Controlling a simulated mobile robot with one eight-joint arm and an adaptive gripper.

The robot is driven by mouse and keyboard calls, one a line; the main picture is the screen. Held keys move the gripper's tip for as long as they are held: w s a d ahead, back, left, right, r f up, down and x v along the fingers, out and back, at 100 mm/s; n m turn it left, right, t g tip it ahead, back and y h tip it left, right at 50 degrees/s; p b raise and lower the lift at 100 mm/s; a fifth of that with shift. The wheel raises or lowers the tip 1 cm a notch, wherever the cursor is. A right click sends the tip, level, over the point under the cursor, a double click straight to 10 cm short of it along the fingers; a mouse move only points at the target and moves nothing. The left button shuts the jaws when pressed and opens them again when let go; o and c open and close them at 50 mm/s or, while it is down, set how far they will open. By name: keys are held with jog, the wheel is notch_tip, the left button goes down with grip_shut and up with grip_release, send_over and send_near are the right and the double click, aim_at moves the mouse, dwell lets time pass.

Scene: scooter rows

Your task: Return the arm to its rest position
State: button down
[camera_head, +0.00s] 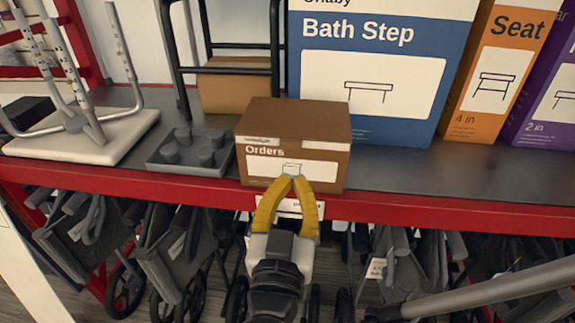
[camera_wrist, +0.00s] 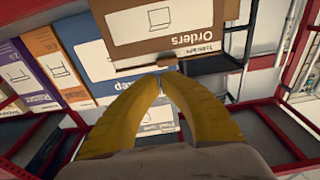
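My gripper (camera_head: 292,180), with two yellow curved fingers, is in front of the brown Orders box (camera_head: 293,118) on the shelf. Its fingertips come together near the lower front of the box and cover part of its white label. In the wrist view my gripper (camera_wrist: 160,78) shows its tips nearly meeting, with nothing clearly held. The Orders box (camera_wrist: 165,25) is just beyond the tips there. A small brown piece shows by the tips, and I cannot tell what it is. I cannot tell whether the fingers touch the box.
The red-edged shelf (camera_head: 420,210) bears a blue Bath Step box (camera_head: 375,120), an orange Seat box (camera_head: 492,65), a grey tray (camera_head: 190,150) and a white-topped stool (camera_head: 85,135). Folded wheeled frames (camera_head: 160,250) crowd the space below. A grey bar crosses the lower right.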

jog(key=w+d+f+n+g+h, duration=0.1)
jog(key=w+d+f+g, duration=0.1)
jog(key=d+f+g, duration=0.9)
jog(key=s+d+n+y, duration=0.1)
jog(key=s+d+y, duration=0.3)
jog(key=s+y, duration=0.1)
jog(key=shift+s+f+g, duration=0.15)
jog(key=shift+s+g, duration=0.15)
jog(key=shift+s, duration=0.15)
dwell(1.0)
